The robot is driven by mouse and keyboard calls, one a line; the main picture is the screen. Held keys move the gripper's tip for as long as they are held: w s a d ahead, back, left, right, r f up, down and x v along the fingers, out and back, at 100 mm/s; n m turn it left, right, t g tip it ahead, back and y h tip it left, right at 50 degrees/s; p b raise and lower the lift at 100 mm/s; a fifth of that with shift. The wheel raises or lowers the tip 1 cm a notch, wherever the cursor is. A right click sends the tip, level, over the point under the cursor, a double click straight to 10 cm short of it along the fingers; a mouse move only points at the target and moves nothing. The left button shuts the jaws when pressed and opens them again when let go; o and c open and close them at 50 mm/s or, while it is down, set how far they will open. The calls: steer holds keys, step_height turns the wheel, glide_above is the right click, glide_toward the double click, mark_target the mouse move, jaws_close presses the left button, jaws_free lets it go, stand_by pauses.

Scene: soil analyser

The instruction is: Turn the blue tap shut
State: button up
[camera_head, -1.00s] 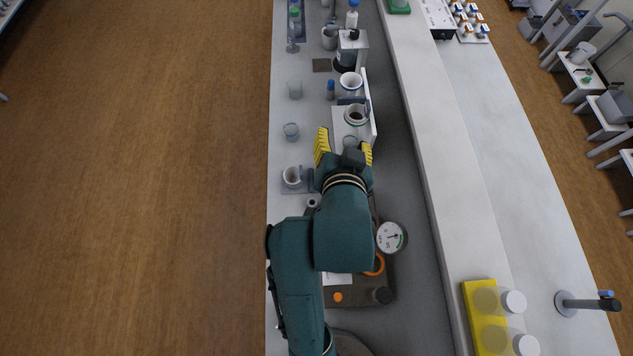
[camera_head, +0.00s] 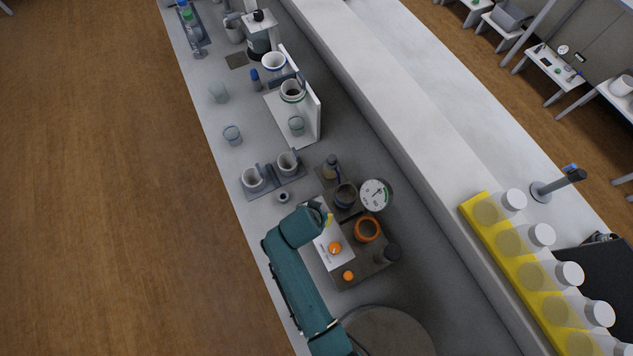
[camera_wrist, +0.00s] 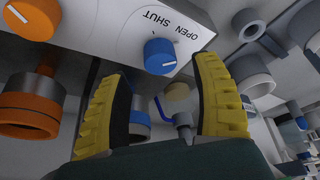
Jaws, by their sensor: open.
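The blue tap (camera_wrist: 160,56) is a round blue knob with a white pointer line, on a light panel marked OPEN and SHUT, in the wrist view. My gripper (camera_wrist: 162,75) is open, with its yellow ribbed fingers left and right of the knob in the picture and nothing held between them. I cannot tell whether either finger touches the knob. In the head view my gripper (camera_head: 328,218) is over the panel's far end, mostly hidden by my arm, and I cannot make out the blue knob there.
An orange knob (camera_head: 334,248) sits on the same panel, near an orange ring (camera_head: 367,228) and a round gauge (camera_head: 376,195). A blue lever (camera_wrist: 163,108) and pipe fittings show beyond the fingers.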

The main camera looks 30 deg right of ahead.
steer(key=x, duration=0.3)
steer(key=shift+w+f, duration=0.1)
steer(key=shift+f, duration=0.2)
jaws_close()
